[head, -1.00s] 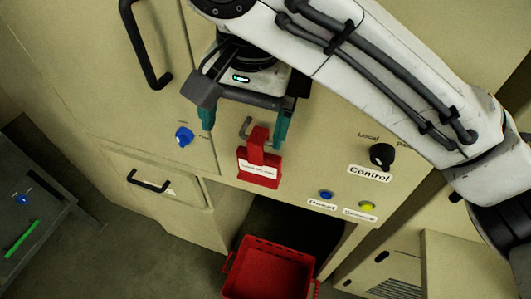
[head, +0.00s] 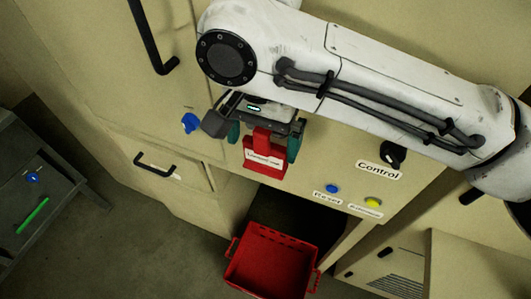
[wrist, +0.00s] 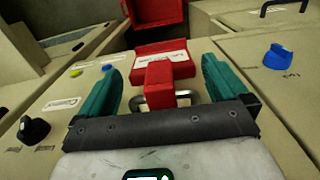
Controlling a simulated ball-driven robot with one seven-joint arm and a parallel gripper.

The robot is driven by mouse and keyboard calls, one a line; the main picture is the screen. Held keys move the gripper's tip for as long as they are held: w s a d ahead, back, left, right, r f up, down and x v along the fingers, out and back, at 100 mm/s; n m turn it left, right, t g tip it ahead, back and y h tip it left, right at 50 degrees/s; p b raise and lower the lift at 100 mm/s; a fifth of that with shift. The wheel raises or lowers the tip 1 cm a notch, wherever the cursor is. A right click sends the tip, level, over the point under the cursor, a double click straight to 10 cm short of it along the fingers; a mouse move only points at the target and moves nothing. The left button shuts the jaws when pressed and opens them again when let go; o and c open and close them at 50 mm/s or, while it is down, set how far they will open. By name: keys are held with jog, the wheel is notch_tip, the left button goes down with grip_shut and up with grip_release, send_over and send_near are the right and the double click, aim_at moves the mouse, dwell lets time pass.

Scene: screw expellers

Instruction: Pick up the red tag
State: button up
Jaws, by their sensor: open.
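The red tag (head: 264,155) hangs on the front of the beige cabinet, with a white label across it. In the wrist view the red tag (wrist: 159,72) lies between the two teal fingers, with a gap on each side. A metal handle or hasp (wrist: 139,102) shows at its narrow end. My gripper (head: 263,146) is open, its fingers on either side of the tag's narrow upper part. In the wrist view my gripper (wrist: 158,82) holds nothing. Part of the tag's upper end is hidden by the gripper body in the head view.
A blue knob (head: 190,123) is left of the tag, and a black Control knob (head: 393,154) is right. Blue (head: 333,188) and yellow (head: 373,202) buttons sit lower right. A red crate (head: 272,262) stands below. A grey table (head: 38,195) is at far left.

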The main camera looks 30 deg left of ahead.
aim_at(262, 156)
jog(key=shift+f, duration=1.25)
jog(key=shift+c, duration=0.5)
jog(key=c, duration=0.7)
jog(key=shift+r, duration=0.1)
